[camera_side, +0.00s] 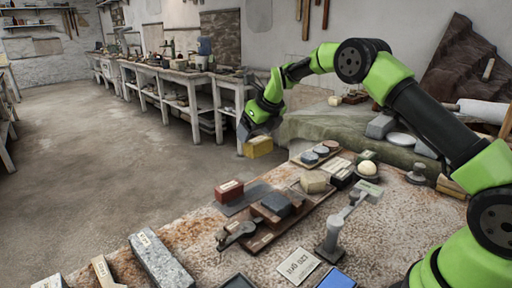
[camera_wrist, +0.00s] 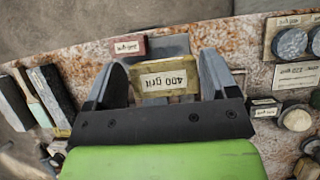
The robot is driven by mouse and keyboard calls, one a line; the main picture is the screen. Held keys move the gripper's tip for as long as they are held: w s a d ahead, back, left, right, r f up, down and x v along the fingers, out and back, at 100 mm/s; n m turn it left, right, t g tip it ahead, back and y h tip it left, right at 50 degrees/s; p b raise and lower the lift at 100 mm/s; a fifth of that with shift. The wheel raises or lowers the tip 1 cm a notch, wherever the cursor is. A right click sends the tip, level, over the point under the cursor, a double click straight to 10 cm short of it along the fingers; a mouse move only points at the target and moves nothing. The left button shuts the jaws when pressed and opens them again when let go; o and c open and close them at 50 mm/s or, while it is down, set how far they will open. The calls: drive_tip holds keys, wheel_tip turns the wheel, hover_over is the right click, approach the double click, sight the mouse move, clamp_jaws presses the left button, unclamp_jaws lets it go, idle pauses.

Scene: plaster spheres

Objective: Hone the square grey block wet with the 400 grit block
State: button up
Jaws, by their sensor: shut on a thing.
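My gripper (camera_side: 251,133) is raised over the far left edge of the bench and is shut on a yellowish block (camera_side: 259,147). In the wrist view my gripper (camera_wrist: 162,70) has a finger on each side of this block (camera_wrist: 165,84), whose label reads 400 grit upside down. The block hangs clear of the bench top. A dark grey block (camera_side: 276,204) sits on a brown board in the middle of the bench; I cannot tell for sure that it is the square grey block. A flat grey slab (camera_wrist: 172,43) shows beyond the held block in the wrist view.
A pale block (camera_side: 314,181), a board with round discs (camera_side: 315,153), a white ball (camera_side: 368,168) and a grey metal stand (camera_side: 333,238) crowd the bench. A long grey block (camera_side: 160,262) lies at the front left.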

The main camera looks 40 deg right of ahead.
drive_tip(key=s+a+n+g+y, duration=0.5)
drive_tip(key=s+a+n+g, duration=0.6)
drive_tip(key=s+a+n, duration=1.5)
drive_tip(key=shift+n, duration=0.5)
drive_tip(key=shift+w+a+f, duration=0.25)
drive_tip(key=shift+w+f, duration=0.05)
drive_tip(key=shift+f, duration=1.5)
drive_tip(key=shift+w+a+f, duration=0.3)
drive_tip(key=shift+f, duration=1.45)
drive_tip(key=shift+w+a+f, duration=0.25)
drive_tip(key=shift+w+f, duration=0.05)
drive_tip(key=shift+f, duration=1.5)
drive_tip(key=shift+f, duration=0.55)
wheel_tip(320, 180, up, 7)
